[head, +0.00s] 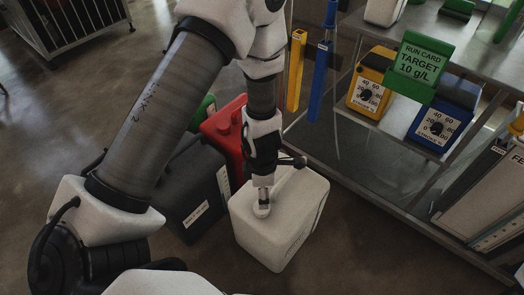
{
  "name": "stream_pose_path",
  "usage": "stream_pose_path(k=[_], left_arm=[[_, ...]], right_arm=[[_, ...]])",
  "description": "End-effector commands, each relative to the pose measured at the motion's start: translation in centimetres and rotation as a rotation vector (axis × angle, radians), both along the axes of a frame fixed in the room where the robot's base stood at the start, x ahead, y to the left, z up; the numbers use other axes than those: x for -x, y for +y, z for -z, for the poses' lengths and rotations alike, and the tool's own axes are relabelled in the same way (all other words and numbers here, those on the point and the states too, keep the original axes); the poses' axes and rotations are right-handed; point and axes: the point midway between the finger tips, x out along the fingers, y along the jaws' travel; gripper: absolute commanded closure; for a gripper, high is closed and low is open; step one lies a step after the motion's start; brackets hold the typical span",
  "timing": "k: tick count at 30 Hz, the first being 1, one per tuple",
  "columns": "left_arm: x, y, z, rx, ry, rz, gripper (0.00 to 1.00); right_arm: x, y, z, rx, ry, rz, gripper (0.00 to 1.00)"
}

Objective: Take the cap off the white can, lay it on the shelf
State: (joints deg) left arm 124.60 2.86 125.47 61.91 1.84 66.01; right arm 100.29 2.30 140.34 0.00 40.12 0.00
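The white can (285,228) stands upright on the floor. A small pale round piece that looks like its cap (262,210) shows at the can's near left, right under my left gripper (263,190). The gripper points down from above, with its tip at the cap. The fingers overlap in this view, so I cannot tell whether they are closed on the cap or only around it. The metal shelf (345,143) is to the right of the can, with bare room on its lower level. My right gripper is not in view.
A red can (228,132) and a dark grey can (190,190) stand close left of the white can. Yellow (370,85) and blue (440,115) dial boxes and a green run card (420,62) are on the rack. Yellow and blue tubes hang at its left end.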

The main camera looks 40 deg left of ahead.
Motion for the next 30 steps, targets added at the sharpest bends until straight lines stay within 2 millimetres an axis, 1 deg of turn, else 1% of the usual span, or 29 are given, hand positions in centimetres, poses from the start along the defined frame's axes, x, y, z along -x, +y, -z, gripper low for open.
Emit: stream_pose_path(k=[1, 17, 20, 23, 27, 30], left_arm=[[0.0, 0.0, 1.0, 0.000, 0.000, -0.001, 0.25], [0.0, 0.0, 8.5, 0.000, 0.000, -0.004, 0.25], [0.0, 0.0, 7.9, 0.000, -0.001, -0.004, 0.25], [0.0, 0.0, 8.4, 0.000, 0.000, -0.004, 0.25], [0.0, 0.0, 9.5, 0.000, 0.000, -0.004, 0.25], [0.0, 0.0, 9.9, 0.000, 0.000, -0.004, 0.25]], right_arm=[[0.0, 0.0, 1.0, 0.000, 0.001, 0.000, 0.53], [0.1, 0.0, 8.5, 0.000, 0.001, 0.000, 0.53], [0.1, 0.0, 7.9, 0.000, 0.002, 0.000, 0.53], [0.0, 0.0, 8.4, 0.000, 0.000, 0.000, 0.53], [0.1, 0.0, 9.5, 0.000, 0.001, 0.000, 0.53], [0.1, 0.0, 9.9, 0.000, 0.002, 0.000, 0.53]])
